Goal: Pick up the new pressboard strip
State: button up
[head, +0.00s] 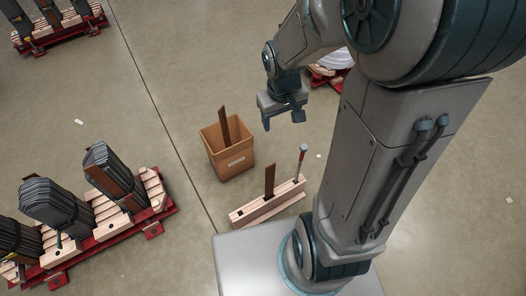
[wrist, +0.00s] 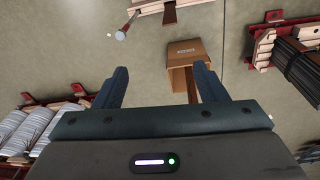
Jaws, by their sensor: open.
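A brown strip (head: 224,124) stands tilted in an open cardboard box (head: 231,163) left of centre in the head view. A second brown strip (head: 269,180) stands upright in a pale wooden block (head: 262,208). Nothing marks which strip is the new one. My gripper (head: 282,121) is open and empty, raised in the air to the right of the box. In the wrist view, the open fingers (wrist: 161,70) have the box (wrist: 186,51) beyond them, partly behind the right finger. The second strip (wrist: 169,13) shows at the top edge there.
A tool with a pale handle (head: 301,160) stands at the block's right end. Red pallets (head: 150,228) with dark stacked sheets (head: 113,170) stand at lower left. Another loaded pallet (head: 62,38) is at upper left. The floor around the box is mostly clear.

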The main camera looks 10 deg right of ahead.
jog(key=w+f+n+b, duration=0.1)
jog(key=w+f+b, duration=0.2)
jog(key=f+b, duration=1.1)
jog(key=g+p, duration=0.1)
jog(key=p, duration=0.1)
send_over(270, 171)
jog(key=d, duration=0.1)
notch_tip(270, 171, down, 16)
jog(key=shift+n+y, duration=0.3)
jog(key=shift+w+a+f+b, duration=0.15)
jog(key=shift+f+b, duration=0.35)
jog(key=shift+f, duration=0.45)
jog(key=shift+a+f+b, duration=0.1)
jog(key=shift+f+b, duration=0.35)
jog(key=shift+f, duration=0.5)
jog(key=shift+w+a+f+b, duration=0.15)
jog(key=shift+f+b, duration=0.35)
jog(key=shift+f, duration=0.45)
jog(key=shift+r, duration=0.1)
jog(key=c, duration=1.4)
